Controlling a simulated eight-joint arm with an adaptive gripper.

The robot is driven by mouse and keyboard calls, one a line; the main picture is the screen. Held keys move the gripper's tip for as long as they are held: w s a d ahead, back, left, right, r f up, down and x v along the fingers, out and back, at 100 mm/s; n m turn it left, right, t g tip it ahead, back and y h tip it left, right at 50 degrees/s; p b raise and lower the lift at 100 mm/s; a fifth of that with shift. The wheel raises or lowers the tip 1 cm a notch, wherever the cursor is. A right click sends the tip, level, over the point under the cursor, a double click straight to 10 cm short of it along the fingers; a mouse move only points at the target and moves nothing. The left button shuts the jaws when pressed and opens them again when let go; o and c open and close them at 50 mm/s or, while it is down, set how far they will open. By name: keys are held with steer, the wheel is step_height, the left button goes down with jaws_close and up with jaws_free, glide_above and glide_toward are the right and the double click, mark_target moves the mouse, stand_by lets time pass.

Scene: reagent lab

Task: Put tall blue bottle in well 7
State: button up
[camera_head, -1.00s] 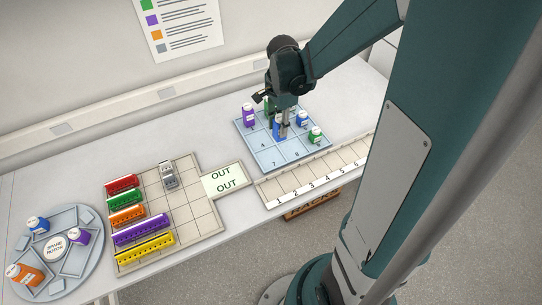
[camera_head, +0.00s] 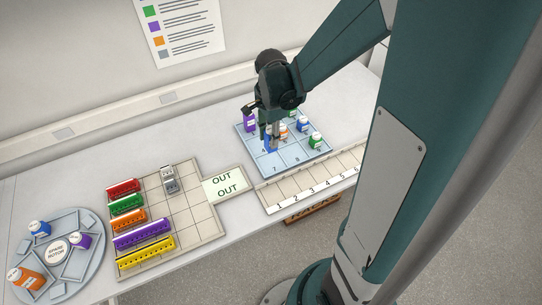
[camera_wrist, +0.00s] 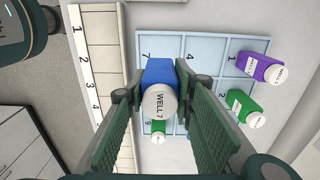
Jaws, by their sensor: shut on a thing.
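The tall blue bottle (camera_wrist: 160,73) has a white cap reading "WELL 7" in the wrist view. My gripper (camera_wrist: 155,92) is shut on it, with one finger on each side. In the head view the bottle (camera_head: 268,145) hangs under my gripper (camera_head: 270,132), near the left side of the light blue numbered well tray (camera_head: 258,157). It appears over the area of well 4, behind well 7 (camera_head: 275,169). Well 7 looks empty. I cannot tell the exact height of the bottle above the tray.
A purple bottle (camera_head: 249,122), a green bottle (camera_wrist: 243,104), an orange bottle (camera_head: 284,131), a short blue bottle (camera_head: 302,124) and a small green bottle (camera_head: 316,140) stand on the tray. A numbered strip (camera_head: 310,190) lies along the front. An OUT board (camera_head: 222,182) is to the left.

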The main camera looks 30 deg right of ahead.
mark_target(267, 132)
steer(key=shift+f, duration=2.45)
steer(key=shift+f, duration=0.1)
steer(key=shift+f, duration=2)
steer(key=shift+f, duration=0.15)
steer(key=o, duration=0.9)
steer(key=shift+c, duration=0.2)
steer(key=shift+o, duration=0.2)
steer(key=shift+r, duration=0.25)
steer(key=shift+r, duration=5.9)
